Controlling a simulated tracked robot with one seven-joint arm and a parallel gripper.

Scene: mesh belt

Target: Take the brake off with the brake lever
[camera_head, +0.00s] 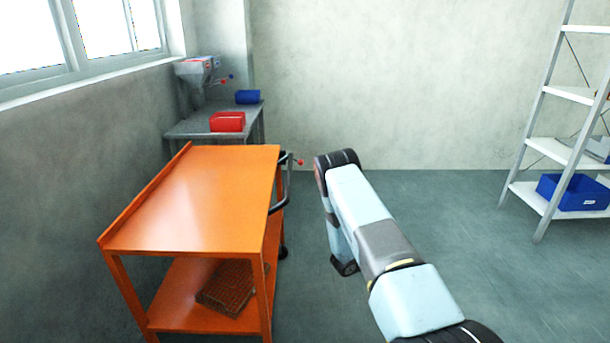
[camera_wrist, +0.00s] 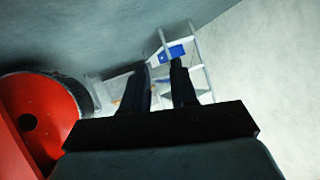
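The brake lever is most likely the thin upright lever with a red knob (camera_head: 300,162) at the right end of the orange cart (camera_head: 205,205), beside the cart's black handle (camera_head: 278,198). In the head view my arm stands to the right of the lever with floor between them, and my gripper cannot be made out. In the wrist view my gripper (camera_wrist: 160,66) shows two dark fingers with a gap between them and nothing held. The lever cannot be made out in the wrist view.
A grey bench (camera_head: 185,126) with a red bin (camera_head: 228,122) and a blue bin (camera_head: 248,97) stands behind the cart. A white shelf (camera_head: 530,192) with a blue bin (camera_head: 572,192) is at the right. Floor between cart and shelf is clear apart from my arm.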

